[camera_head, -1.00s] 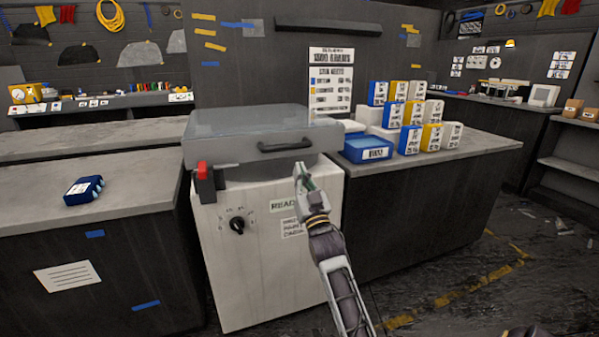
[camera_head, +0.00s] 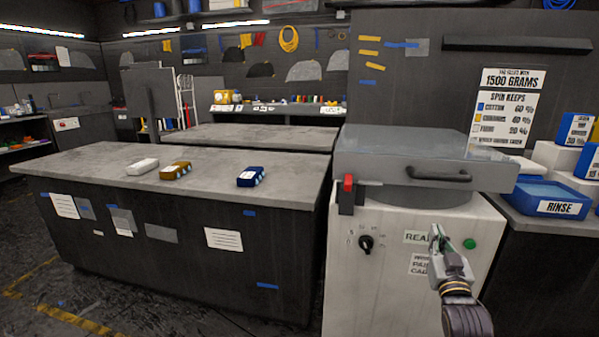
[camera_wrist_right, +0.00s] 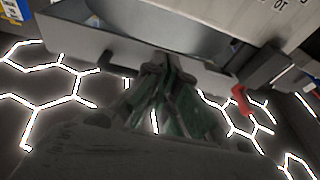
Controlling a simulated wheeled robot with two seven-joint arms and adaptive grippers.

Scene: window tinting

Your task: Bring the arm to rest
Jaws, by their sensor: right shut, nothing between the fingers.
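My right gripper (camera_head: 440,242) is in front of the white spinner cabinet (camera_head: 385,265) in the head view, close to its front panel, shut and empty. In the right wrist view its fingers (camera_wrist_right: 165,70) come together with nothing between them. The cabinet's clear lid (camera_head: 400,145) is down, with a dark handle (camera_head: 440,175) on its front. A red-tipped latch (camera_head: 347,190) is at the left corner. The panel has a dark knob (camera_head: 366,242) and a green button (camera_head: 470,244). My left gripper is not in view.
A grey-topped counter (camera_head: 90,175) stands left, bearing a white pack (camera_head: 142,166), a yellow-brown pack (camera_head: 176,171) and a blue pack (camera_head: 251,176). A blue tray labelled RINSE (camera_head: 555,198) is at right. The floor at lower left (camera_head: 110,300) is open.

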